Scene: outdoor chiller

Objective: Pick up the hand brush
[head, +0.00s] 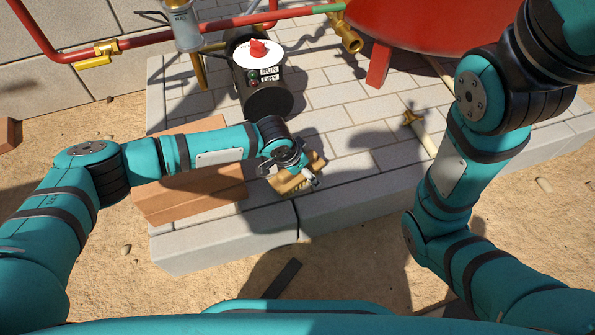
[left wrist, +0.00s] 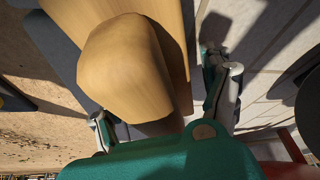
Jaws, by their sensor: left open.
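The hand brush (head: 287,184) lies near the front edge of the pale paved slab in the head view, with tan wood and lighter bristles showing. My left gripper (head: 298,172) is right over it and hides part of it. In the left wrist view the brush's rounded wooden part (left wrist: 125,65) fills the upper middle. The two fingers of my left gripper (left wrist: 163,112) stand apart on either side of the wood, open. I cannot tell whether they touch it. My right arm is raised at the right of the head view; its gripper is out of frame.
Orange-brown bricks or boards (head: 190,190) lie under my left forearm. A black cylinder with a red knob (head: 258,48) stands behind my gripper. Red pipes (head: 235,22), a brass valve (head: 347,38) and a red tank (head: 440,22) are at the back. Paving right of the brush is mostly clear.

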